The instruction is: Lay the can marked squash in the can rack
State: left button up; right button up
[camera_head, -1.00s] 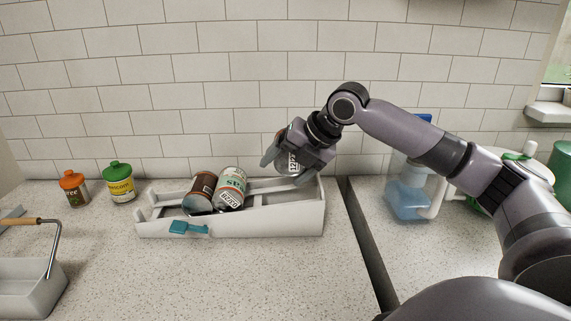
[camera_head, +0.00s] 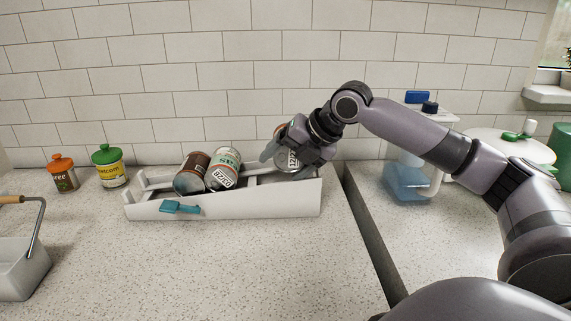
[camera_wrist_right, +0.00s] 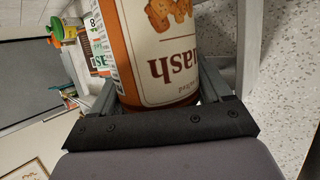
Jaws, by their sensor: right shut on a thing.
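The squash can (camera_wrist_right: 165,50) fills the right wrist view, an orange-and-white label with the letters "ash" showing. My right gripper (camera_head: 288,158) is shut on it, and it (camera_wrist_right: 160,95) has one finger on each side of the can. In the head view the squash can (camera_head: 292,161) is partly hidden by the fingers and sits at the right end of the white can rack (camera_head: 230,204). I cannot tell whether it touches the rack. Two cans lie tilted in the rack: a brown one (camera_head: 193,173) and a white-and-green one (camera_head: 223,168). My left gripper is not in view.
A teal tag (camera_head: 180,207) is on the rack's front. A water jug (camera_head: 408,180) stands right, past a dark gap. The front counter is clear.

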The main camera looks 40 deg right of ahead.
jog(key=f, duration=0.3)
jog(key=shift+s+g, duration=0.25)
jog(key=shift+g, duration=0.15)
jog(key=o, duration=1.2)
jog(key=shift+o, duration=0.2)
jog(key=shift+s+d+r, duration=0.1)
jog(key=shift+s+r, duration=0.05)
jog(key=shift+r, duration=0.35)
jog(key=shift+t, duration=0.4)
jog(key=v, duration=0.2)
jog(key=w+v, duration=0.1)
jog(key=v, duration=0.2)
jog(key=r+b+v, duration=0.1)
jog(key=v, duration=0.2)
jog(key=shift+w+r, duration=0.1)
jog(key=shift+r, duration=0.05)
